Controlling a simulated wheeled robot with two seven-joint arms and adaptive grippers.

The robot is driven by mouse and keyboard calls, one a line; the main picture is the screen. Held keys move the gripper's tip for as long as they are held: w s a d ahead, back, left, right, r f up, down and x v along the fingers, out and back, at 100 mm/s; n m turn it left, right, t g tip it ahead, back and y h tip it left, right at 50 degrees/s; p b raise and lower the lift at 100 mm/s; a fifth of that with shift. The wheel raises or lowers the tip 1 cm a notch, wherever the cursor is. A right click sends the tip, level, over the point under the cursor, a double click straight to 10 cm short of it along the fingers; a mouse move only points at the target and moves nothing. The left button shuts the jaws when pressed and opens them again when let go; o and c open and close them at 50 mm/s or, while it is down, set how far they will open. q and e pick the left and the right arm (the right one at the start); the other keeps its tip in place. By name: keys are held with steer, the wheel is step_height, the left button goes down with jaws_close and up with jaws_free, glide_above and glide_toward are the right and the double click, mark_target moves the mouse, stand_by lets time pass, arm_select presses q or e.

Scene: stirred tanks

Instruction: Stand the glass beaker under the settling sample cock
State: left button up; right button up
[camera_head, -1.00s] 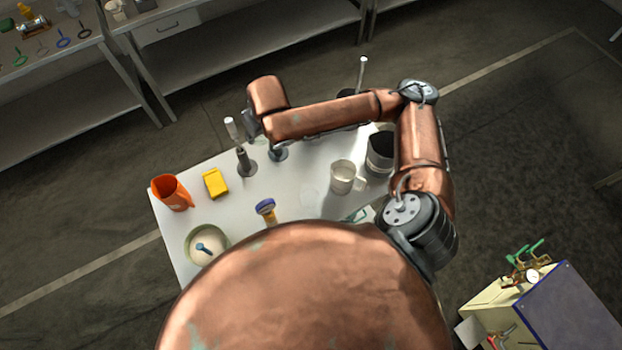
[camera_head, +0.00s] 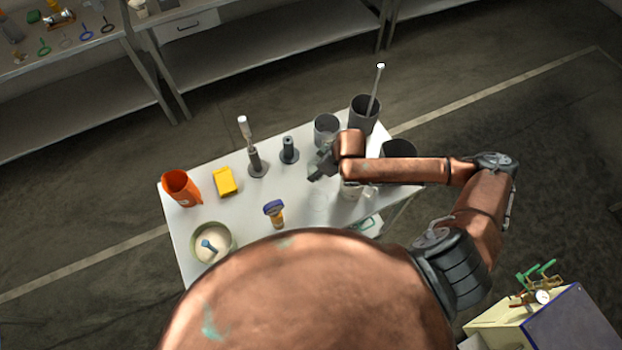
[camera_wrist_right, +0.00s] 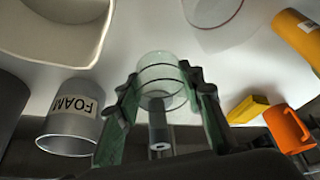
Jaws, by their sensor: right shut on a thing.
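The clear glass beaker (camera_wrist_right: 160,75) is between the two fingers of my right gripper (camera_wrist_right: 160,95) in the right wrist view. The fingers are shut on its sides. In the head view my right gripper (camera_head: 320,172) is over the middle of the white table, and I cannot make out the beaker there. My left gripper is not in view. Green-handled brass valves (camera_head: 540,275) are on a cream and blue unit at the lower right. I cannot tell whether the settling sample cock is among them.
Shelving (camera_head: 270,45) stands behind.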

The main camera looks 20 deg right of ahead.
steer(key=shift+f, duration=2.6)
steer(key=shift+f, duration=0.15)
steer(key=o, duration=1.1)
steer(key=shift+o, duration=0.3)
